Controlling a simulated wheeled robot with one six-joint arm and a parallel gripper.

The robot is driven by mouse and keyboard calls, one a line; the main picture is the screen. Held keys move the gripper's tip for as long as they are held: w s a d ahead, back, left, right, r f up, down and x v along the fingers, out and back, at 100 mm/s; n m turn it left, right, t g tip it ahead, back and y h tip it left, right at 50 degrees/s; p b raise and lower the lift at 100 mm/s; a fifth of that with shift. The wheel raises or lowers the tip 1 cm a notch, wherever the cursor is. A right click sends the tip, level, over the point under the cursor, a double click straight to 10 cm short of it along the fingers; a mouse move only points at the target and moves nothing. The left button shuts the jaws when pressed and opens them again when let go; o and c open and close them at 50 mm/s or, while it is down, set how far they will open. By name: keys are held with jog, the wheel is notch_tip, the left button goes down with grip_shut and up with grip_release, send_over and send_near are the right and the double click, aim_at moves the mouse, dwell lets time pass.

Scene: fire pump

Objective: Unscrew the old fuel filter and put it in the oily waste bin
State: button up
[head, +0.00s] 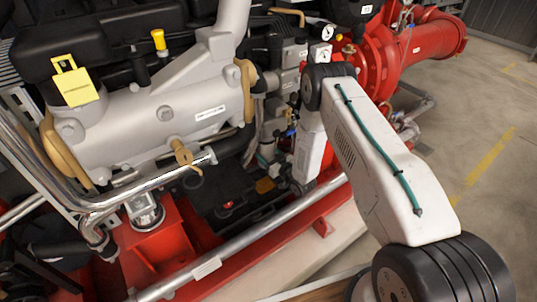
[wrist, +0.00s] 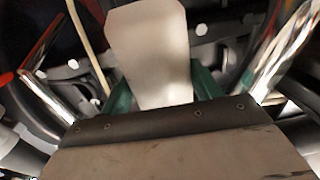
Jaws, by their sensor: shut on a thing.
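In the wrist view a smooth pale grey-white body, which looks like the old fuel filter (wrist: 150,50), stands between the two green fingers of my gripper (wrist: 160,82). The fingers are shut on its sides. Its far end is out of frame at the top, so I cannot tell whether it is still on its mount. In the head view my arm reaches over the red frame rail to the engine's side, and I cannot make out the fingers or the filter there. No oily waste bin shows in either view.
The grey engine (head: 150,115) fills the left of the head view. A shiny bent pipe (head: 130,195) and a red frame rail (head: 240,255) run along its front. A red pump pipe (head: 430,45) is at the back right. Open concrete floor (head: 490,130) lies to the right.

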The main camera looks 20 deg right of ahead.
jog(key=shift+f, duration=1.4)
jog(key=a+v, duration=0.1)
jog(key=v, duration=1.1)
jog(key=shift+s, duration=0.2)
jog(key=shift+d, duration=0.1)
